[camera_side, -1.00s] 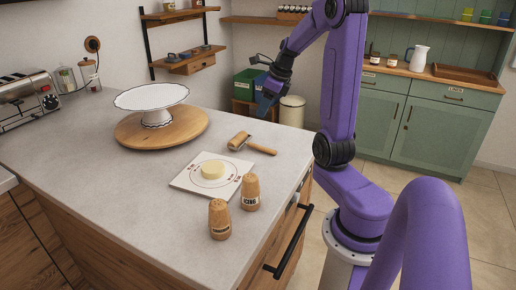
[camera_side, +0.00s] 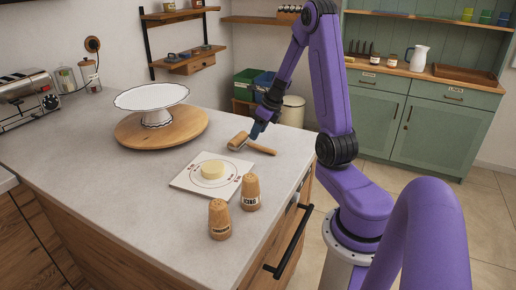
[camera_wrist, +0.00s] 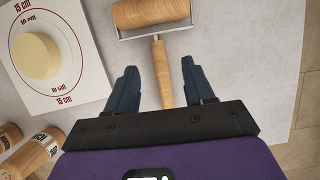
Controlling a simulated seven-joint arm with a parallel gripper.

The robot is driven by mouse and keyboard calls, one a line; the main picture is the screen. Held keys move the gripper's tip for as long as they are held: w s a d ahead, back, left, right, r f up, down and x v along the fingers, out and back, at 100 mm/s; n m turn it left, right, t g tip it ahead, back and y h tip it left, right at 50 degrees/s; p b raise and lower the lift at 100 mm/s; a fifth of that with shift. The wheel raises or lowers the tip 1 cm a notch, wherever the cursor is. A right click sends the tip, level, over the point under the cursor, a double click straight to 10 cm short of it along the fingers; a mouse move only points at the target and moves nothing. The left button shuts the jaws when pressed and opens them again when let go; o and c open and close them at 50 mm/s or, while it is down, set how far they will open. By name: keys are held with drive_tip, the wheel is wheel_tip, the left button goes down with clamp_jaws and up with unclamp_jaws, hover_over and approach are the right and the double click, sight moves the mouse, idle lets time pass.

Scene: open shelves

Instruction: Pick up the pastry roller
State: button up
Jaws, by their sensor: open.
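The pastry roller (camera_side: 240,141) lies on the counter, a short wooden roller with a metal frame and a wooden handle pointing right. In the wrist view the roller's barrel (camera_wrist: 151,12) is at the top, and its handle (camera_wrist: 162,72) runs down between the two fingers. My gripper (camera_wrist: 160,82) is open, with one finger on each side of the handle and a gap on both sides. In the side view my gripper (camera_side: 256,132) is low over the handle. I cannot tell its exact height above the counter.
A white measuring board (camera_side: 183,181) with a pale dough disc (camera_side: 212,169) lies nearby. Two cork-coloured shakers (camera_side: 219,220) stand at the front. A cake stand (camera_side: 151,98) sits on a round wooden board (camera_side: 190,128) behind. The counter's right edge is close to the handle.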

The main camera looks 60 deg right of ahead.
sight(253, 144)
drive_tip(key=shift+x, duration=2.9)
drive_tip(key=shift+s+a, duration=0.1)
clamp_jaws()
